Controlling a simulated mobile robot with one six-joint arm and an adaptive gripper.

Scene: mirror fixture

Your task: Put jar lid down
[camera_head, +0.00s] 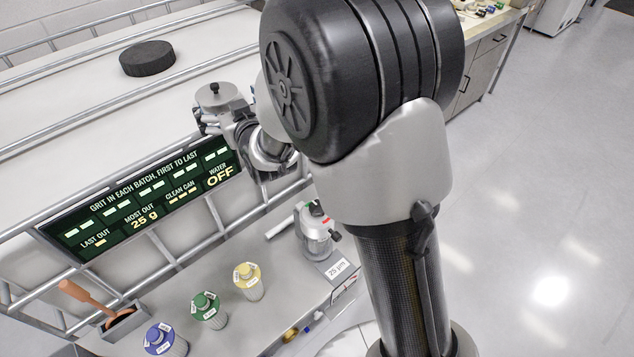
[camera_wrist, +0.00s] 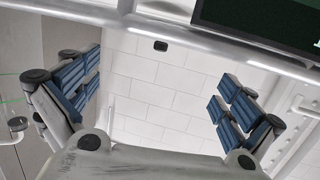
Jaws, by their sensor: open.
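A clear jar with a grey top and a black clamp (camera_head: 318,232) stands on the grey counter, partly beside my arm.
A wooden-handled tool (camera_head: 90,299) sits in a small box. The dark sign (camera_head: 145,205) hangs on metal rails. A black disc (camera_head: 147,59) lies on the white panel.

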